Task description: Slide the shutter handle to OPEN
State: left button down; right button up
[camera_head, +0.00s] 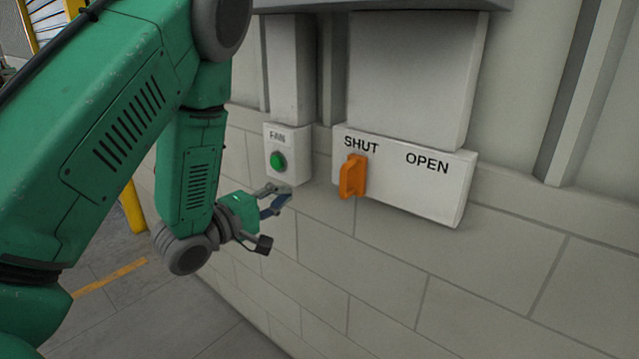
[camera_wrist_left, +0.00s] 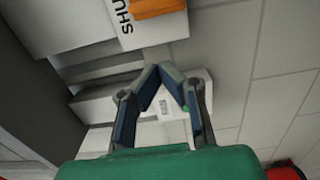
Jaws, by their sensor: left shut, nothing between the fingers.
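The orange shutter handle (camera_head: 353,176) sits at the SHUT end of a white wall panel (camera_head: 420,190), with the word OPEN to its right. My left gripper (camera_head: 285,196) is shut and empty, to the left of the handle and a little lower, apart from it. In the left wrist view the closed fingertips (camera_wrist_left: 160,70) point toward the wall, and part of the orange handle (camera_wrist_left: 157,8) shows at the top edge beside the letters SHU. My right gripper is not in view.
A white FAN box (camera_head: 290,145) with a green button (camera_head: 278,161) is on the wall just above my left gripper. It also shows behind the fingers in the left wrist view (camera_wrist_left: 201,82). The wall below the panel is bare.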

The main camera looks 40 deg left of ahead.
aim_at(350, 174)
pick_arm(q)
jog(key=w+p, duration=0.2)
jog(key=w, duration=0.8)
jog(key=d, duration=0.5)
jog(key=shift+w+d, duration=0.1)
jog(key=shift+w, duration=0.05)
jog(key=s+d, duration=0.1)
jog(key=d, duration=1.3)
jog(key=shift+d+f, duration=0.2)
jog(key=shift+d, duration=0.05)
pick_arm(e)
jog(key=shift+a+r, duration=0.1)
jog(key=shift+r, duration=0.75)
